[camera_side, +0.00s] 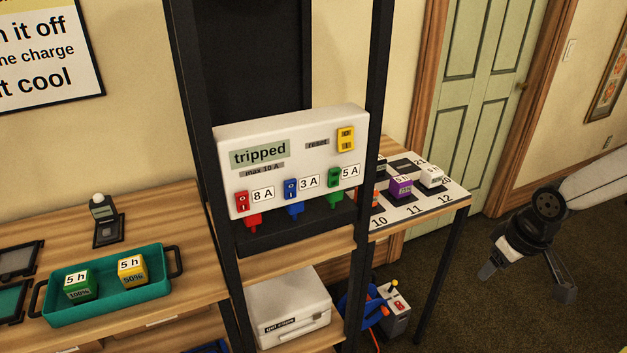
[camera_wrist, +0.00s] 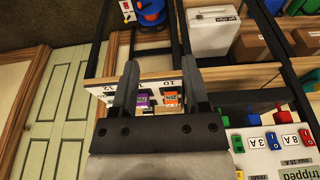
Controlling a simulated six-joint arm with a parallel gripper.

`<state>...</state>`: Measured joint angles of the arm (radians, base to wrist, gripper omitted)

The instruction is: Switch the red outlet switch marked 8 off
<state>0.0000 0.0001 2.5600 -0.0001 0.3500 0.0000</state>
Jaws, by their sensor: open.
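The white outlet box (camera_side: 292,135) stands on the middle rack shelf. Its display (camera_side: 260,153) reads "tripped". The red switch (camera_side: 242,201) is at its lower left, beside the "8 A" label (camera_side: 264,193), with a red plug (camera_side: 253,220) below. I cannot tell which way it is set. In the wrist view the box is upside down at the lower right, and the red switch (camera_wrist: 304,138) is near the right edge. My gripper (camera_side: 527,282) is open and empty, well right of the box; its fingers (camera_wrist: 160,78) also show in the wrist view.
Blue (camera_side: 291,188) and green (camera_side: 334,177) switches and a yellow reset switch (camera_side: 346,139) share the box. Black rack posts (camera_side: 375,80) flank it. A numbered table (camera_side: 455,196) with blocks lies between box and gripper. A teal tray (camera_side: 110,305) is at left.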

